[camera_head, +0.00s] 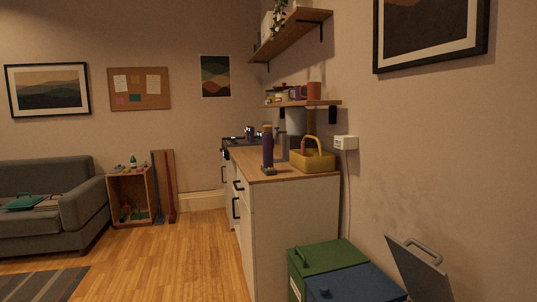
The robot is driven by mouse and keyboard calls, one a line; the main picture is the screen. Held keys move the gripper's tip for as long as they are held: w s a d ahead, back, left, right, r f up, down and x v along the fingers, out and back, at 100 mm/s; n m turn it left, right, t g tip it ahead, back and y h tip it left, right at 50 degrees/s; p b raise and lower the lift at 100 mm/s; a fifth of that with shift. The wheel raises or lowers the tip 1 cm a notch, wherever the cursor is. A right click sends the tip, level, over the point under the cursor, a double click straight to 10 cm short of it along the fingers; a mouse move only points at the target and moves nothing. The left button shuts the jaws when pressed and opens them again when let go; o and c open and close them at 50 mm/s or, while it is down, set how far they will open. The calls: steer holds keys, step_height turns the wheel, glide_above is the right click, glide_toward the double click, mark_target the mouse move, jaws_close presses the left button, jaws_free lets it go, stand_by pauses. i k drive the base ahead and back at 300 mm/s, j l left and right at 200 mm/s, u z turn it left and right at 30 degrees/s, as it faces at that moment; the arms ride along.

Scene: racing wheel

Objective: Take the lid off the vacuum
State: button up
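A tall, dark purple flask-like bottle (267,150) stands upright near the front edge of the wooden counter, left of a yellow basket. It has a narrower brownish top (267,130), which appears to be its lid and sits on it. This bottle may be the vacuum; I see no vacuum cleaner. A small dark object (268,171) lies at its foot; I cannot tell what it is. My gripper is not in view, and nothing touches the bottle.
The yellow basket (314,160) with a raised handle is close right of the bottle on the counter (285,176). A shelf (315,103) hangs above. Green (330,255) and blue (355,284) bins and a grey handled panel (420,270) stand lower right. Floor (195,250) left of the cabinet is clear.

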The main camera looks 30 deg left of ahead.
mark_target(267, 126)
steer(key=i+j+u, duration=0.15)
steer(key=i+j, duration=1.2)
steer(key=i, duration=0.05)
